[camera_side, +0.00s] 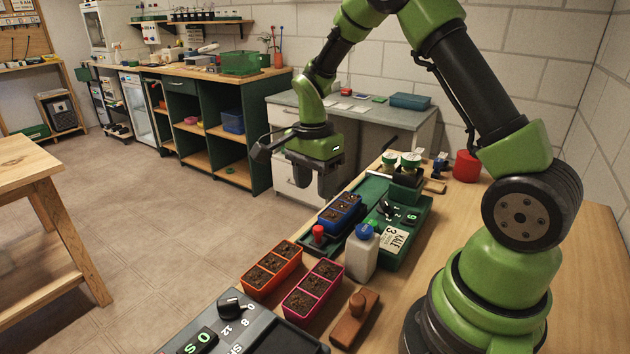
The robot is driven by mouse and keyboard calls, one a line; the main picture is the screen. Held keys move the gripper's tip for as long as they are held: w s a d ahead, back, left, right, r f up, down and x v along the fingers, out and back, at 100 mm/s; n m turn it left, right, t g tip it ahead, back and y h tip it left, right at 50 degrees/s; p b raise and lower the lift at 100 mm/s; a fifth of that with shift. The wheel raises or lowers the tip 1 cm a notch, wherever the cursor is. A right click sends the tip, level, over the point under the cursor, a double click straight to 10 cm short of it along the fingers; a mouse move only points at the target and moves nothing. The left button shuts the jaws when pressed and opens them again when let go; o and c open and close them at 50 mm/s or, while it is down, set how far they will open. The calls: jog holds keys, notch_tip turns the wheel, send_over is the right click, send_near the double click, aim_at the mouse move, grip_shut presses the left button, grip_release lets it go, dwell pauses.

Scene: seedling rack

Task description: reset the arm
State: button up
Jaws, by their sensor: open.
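My gripper (326,186) hangs at the end of my green and black arm, above the far left side of the wooden bench. Its fingers point down, and nothing shows between them. It is apart from the blue seedling tray (340,213), which sits just below and to the right of it in the picture. The blue tray holds soil cells and rests at the dark green device (404,222) with a kale card (396,238).
An orange tray (271,270), a pink tray (313,290), a white bottle with a blue cap (362,252) and a brown wooden block (355,318) stand nearer. A dark control panel (262,338) lies at the front. A red cup (466,166) stands at the back.

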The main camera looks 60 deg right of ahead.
jog(key=s+a+r+n+t, duration=0.2)
jog(key=s+a+r+n, duration=0.15)
jog(key=r, duration=0.35)
jog(key=s+a+r+n+t, duration=0.2)
jog(key=s+a+r+n, duration=0.15)
jog(key=r, duration=0.35)
jog(key=s+a+r+n+t+y, duration=0.2)
jog(key=s+a+r+n+t, duration=0.1)
jog(key=s+n, duration=0.5)
jog(key=shift+s+a+r+n+t, duration=0.4)
jog(key=shift+s+a, duration=0.15)
jog(key=shift+s, duration=0.25)
